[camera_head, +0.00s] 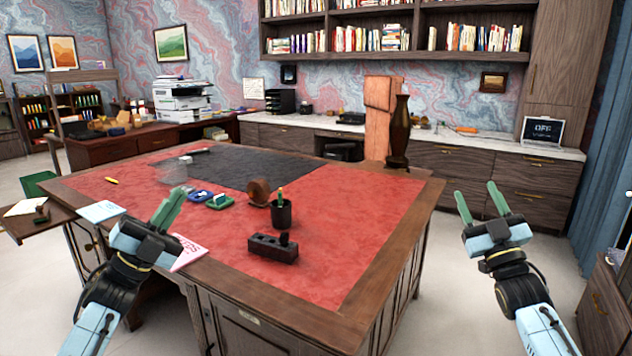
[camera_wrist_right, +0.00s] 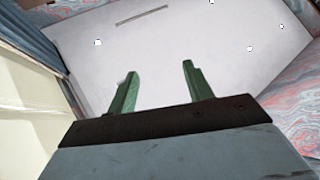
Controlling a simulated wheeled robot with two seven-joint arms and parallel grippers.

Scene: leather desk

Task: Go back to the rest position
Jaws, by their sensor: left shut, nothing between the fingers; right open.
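My left gripper (camera_head: 169,208) is at the left, in front of the desk's near left edge in the picture. Its green fingers are together with nothing between them. My right gripper (camera_head: 478,200) is raised over the floor to the right of the desk. Its green fingers are apart and empty. In the right wrist view the open fingers (camera_wrist_right: 158,88) point toward a pale surface with small lights, and nothing is between them. The wooden desk (camera_head: 407,214) with its red leather top stands between the two grippers.
On the desk stand a dark pen cup (camera_head: 281,215), a dark block holder (camera_head: 273,249), a brown round object (camera_head: 259,191) and a pink-lettered paper (camera_head: 189,252) near the left gripper. A tall dark vase (camera_head: 400,130) stands at the far right corner. Open floor (camera_head: 455,290) lies right of the desk.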

